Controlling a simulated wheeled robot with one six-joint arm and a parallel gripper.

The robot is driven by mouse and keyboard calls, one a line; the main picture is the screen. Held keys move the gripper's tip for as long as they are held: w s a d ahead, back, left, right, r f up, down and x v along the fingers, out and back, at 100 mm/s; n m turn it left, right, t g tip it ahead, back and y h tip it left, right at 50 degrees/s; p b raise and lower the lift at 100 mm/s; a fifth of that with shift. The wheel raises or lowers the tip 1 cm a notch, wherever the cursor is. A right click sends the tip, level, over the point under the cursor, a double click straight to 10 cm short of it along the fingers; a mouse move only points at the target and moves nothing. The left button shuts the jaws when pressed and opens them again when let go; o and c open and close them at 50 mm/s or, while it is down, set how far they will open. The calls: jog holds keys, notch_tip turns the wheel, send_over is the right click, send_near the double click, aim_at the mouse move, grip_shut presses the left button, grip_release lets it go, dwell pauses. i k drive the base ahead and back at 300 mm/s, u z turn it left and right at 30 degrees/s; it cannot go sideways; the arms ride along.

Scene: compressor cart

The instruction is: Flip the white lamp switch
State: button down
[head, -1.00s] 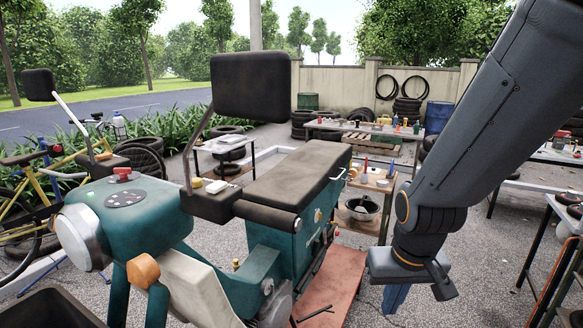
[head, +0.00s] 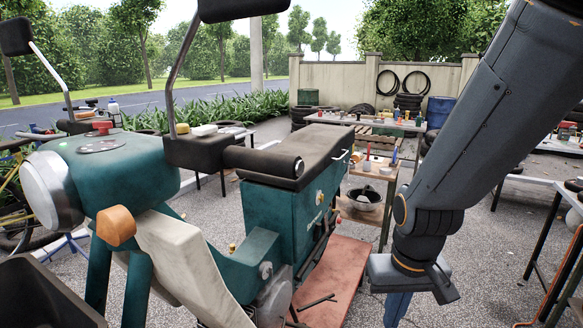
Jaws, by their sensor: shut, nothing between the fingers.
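The teal cart (head: 290,215), shaped like a scooter, fills the left and middle of the head view. My gripper (head: 397,306) hangs at the lower right, pointing down, well to the right of the handlebar and apart from the cart. It is shut and empty; its lower tip is dark blue and partly hidden by my wrist.
Mirrors on stalks (head: 178,75) rise from the handlebar. A red board (head: 335,275) lies on the ground right of the cart. A small wooden stand (head: 372,180) holds tools and a bucket. A table (head: 565,145) stands at the right. Open gravel lies around my gripper.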

aim_at(205, 130)
jog(key=k, duration=0.5)
jog(key=z, duration=0.75)
jog(key=i, duration=0.8)
jog(key=u, duration=1.1)
